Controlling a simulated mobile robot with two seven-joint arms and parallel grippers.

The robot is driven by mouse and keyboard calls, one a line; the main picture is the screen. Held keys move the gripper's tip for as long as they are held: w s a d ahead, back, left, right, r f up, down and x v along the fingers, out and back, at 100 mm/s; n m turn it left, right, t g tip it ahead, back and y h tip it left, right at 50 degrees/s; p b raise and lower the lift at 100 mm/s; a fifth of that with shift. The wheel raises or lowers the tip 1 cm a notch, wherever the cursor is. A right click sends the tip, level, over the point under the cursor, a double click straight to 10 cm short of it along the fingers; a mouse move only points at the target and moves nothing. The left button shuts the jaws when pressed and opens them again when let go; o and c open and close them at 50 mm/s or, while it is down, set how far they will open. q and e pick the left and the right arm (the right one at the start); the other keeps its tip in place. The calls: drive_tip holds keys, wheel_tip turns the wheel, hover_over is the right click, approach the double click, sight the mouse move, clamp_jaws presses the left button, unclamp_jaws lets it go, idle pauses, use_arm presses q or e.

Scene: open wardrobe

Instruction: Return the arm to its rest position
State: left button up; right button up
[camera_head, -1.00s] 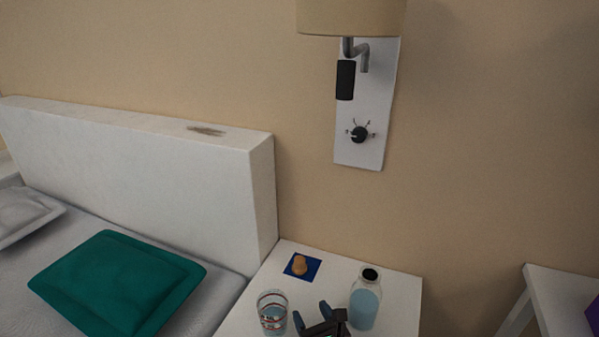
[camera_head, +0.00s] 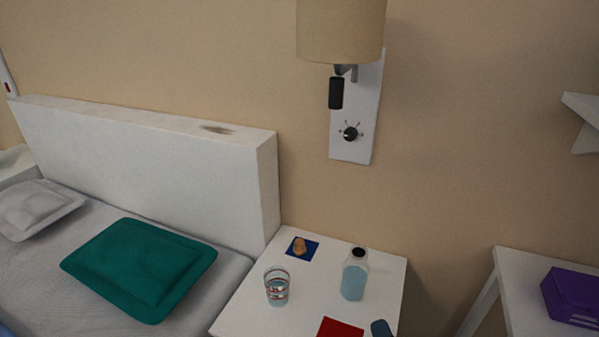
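Only a blue-grey fingertip of one gripper, which looks like my right one (camera_head: 381,328), shows at the bottom edge of the head view. It is just right of a red square (camera_head: 341,328) on the white bedside table (camera_head: 328,262). The rest of this gripper is out of frame, so I cannot tell whether it is open or shut. My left gripper is not in view.
On the table stand a glass (camera_head: 277,287), a bottle with bluish contents (camera_head: 354,277) and a small orange-brown object (camera_head: 299,246) on a blue square (camera_head: 312,252). A purple box (camera_head: 572,296) sits on another white table (camera_head: 518,290). A lamp (camera_head: 340,30) hangs above.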

drive_tip(key=s+d+r+m+g+p, duration=0.1)
drive_tip(key=s+d+m+p, duration=0.1)
drive_tip(key=s+m, duration=0.5)
drive_tip(key=s+d+r+m+g+p, duration=0.2)
drive_tip(key=s+d+m, duration=0.2)
drive_tip(key=s+m, duration=0.3)
drive_tip(key=s+d+r+m+g+h+p, duration=0.1)
drive_tip(key=s+d+r+m+g+p, duration=0.1)
drive_tip(key=s+m, duration=0.5)
drive_tip(key=s, duration=0.4)
drive_tip(key=shift+d+r+m+p, duration=0.15)
drive_tip(key=shift+d+m+p, duration=0.25)
drive_tip(key=shift+o, duration=1.1)
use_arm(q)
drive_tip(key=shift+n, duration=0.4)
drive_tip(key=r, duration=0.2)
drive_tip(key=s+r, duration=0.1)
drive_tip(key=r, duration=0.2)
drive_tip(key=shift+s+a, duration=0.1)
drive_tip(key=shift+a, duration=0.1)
